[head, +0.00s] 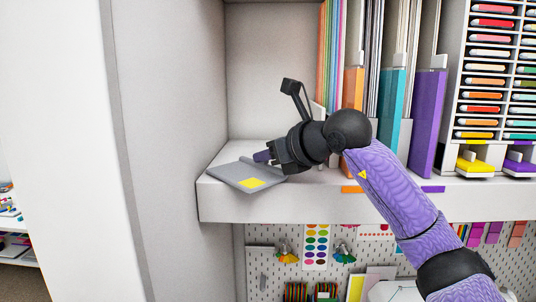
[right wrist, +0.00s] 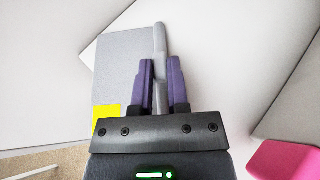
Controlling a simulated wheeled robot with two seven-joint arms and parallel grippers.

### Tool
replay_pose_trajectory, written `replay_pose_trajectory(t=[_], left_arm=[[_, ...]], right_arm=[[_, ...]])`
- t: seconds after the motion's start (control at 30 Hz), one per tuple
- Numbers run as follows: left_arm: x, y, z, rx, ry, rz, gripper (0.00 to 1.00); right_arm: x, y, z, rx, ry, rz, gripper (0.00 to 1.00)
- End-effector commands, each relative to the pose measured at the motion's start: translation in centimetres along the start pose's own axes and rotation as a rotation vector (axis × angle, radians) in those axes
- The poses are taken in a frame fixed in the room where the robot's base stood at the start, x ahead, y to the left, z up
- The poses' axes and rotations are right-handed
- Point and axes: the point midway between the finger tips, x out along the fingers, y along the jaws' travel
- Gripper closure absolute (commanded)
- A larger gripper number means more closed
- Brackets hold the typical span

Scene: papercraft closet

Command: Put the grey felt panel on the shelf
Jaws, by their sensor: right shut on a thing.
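The grey felt panel (head: 240,174) is a flat grey piece with a yellow square on one corner. It is at the left end of the white shelf (head: 320,203), with its near corner reaching the shelf's front edge. I cannot tell whether it lies fully flat. My right gripper (head: 262,157) is shut on the panel, holding a raised grey strip along its side. In the right wrist view the purple fingers (right wrist: 164,85) stand on both sides of that strip, and the panel (right wrist: 122,65) spreads to their left. My left gripper is not in view.
Tall orange, teal and purple files (head: 428,122) stand on the shelf to the right. A white side wall (head: 170,130) closes off the left. A rack of colored markers (head: 492,80) is at far right. A pegboard (head: 268,262) with craft items hangs below.

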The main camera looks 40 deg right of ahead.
Motion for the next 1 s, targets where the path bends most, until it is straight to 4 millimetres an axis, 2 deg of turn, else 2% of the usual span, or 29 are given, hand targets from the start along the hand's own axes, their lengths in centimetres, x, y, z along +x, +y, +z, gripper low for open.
replay_pose_trajectory(t=[0.03, 0.07, 0.2, 0.47, 0.53, 0.57, 0.77, 0.9, 1.0], left_arm=[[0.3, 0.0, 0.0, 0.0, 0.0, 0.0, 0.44], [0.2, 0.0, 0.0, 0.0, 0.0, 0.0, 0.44], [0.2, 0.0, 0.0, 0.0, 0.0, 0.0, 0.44], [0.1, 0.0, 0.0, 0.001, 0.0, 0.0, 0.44], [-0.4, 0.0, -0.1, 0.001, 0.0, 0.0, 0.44], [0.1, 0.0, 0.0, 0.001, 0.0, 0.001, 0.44], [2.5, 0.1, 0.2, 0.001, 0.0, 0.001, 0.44], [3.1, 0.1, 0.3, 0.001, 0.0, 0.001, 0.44], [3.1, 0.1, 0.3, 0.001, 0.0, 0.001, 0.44]], right_arm=[[0.1, 0.0, -0.3, 0.0, 0.0, 0.0, 1.0], [0.1, 0.0, -0.2, 0.0, 0.0, 0.0, 0.77], [0.1, 0.0, -0.2, 0.0, 0.0, 0.0, 0.47], [0.1, 0.0, -0.1, 0.0, 0.0, 0.0, 0.45], [-0.2, 0.0, 0.4, 0.0, 0.0, 0.0, 0.45], [-0.6, 0.0, 0.1, -0.001, -0.002, -0.001, 0.45], [-5.8, -0.1, -0.2, -0.002, -0.004, -0.005, 0.45], [-9.5, 0.0, -0.1, -0.002, -0.003, -0.003, 0.45], [-11.2, 0.0, 0.1, 0.0, -0.002, -0.002, 0.45]])
